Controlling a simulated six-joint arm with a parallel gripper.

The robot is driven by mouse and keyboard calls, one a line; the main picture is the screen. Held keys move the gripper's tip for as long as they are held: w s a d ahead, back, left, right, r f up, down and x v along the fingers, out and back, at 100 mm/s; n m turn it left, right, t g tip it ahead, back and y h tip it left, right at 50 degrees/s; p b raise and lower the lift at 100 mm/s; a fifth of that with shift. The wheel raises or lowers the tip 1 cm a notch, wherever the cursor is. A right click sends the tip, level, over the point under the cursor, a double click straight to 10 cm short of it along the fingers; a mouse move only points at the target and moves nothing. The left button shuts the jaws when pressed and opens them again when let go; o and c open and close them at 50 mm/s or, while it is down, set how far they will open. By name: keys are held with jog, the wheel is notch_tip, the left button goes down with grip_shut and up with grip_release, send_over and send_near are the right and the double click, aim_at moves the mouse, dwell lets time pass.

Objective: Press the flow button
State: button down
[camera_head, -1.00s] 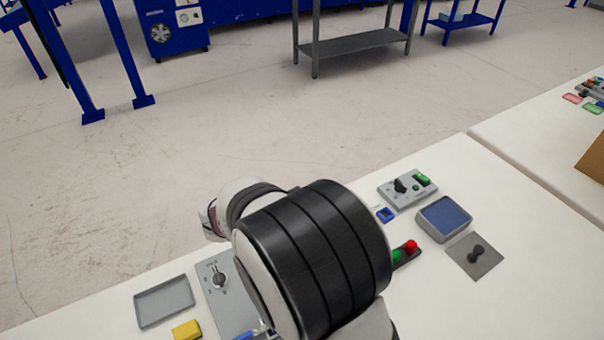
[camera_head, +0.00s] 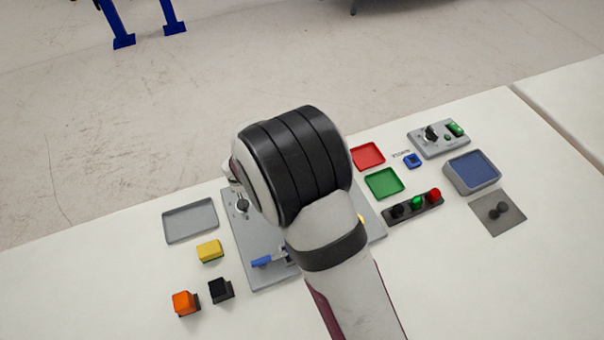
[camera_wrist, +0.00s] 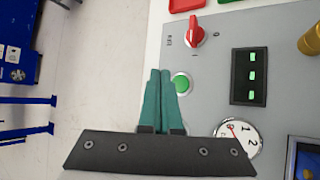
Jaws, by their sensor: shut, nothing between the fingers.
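In the wrist view a round green button (camera_wrist: 181,84) in a pale ring sits on the grey control panel (camera_wrist: 215,82). It is the only push button I can make out there; no flow label is readable. My gripper (camera_wrist: 160,72) has two teal fingers shut together with nothing between them. Their tips appear just left of the green button and partly overlap its edge; I cannot tell whether they touch. In the head view my arm covers much of the panel (camera_head: 262,272), and the button and fingertips are hidden.
Near the button are a red rotary knob (camera_wrist: 196,32), a display with green lights (camera_wrist: 250,76), a round gauge (camera_wrist: 238,136) and a brass-coloured knob (camera_wrist: 311,40). Grey (camera_head: 190,219), red (camera_head: 367,156) and green (camera_head: 384,183) trays lie around the panel. The table's front right is clear.

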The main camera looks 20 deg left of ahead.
jog(key=shift+f, duration=1.75)
jog(key=shift+f, duration=0.1)
dwell(0.6)
jog(key=shift+f, duration=0.3)
jog(key=shift+f, duration=0.4)
dwell(0.7)
jog(key=shift+r, duration=0.8)
jog(key=shift+r, duration=0.1)
jog(key=shift+r, duration=2.45)
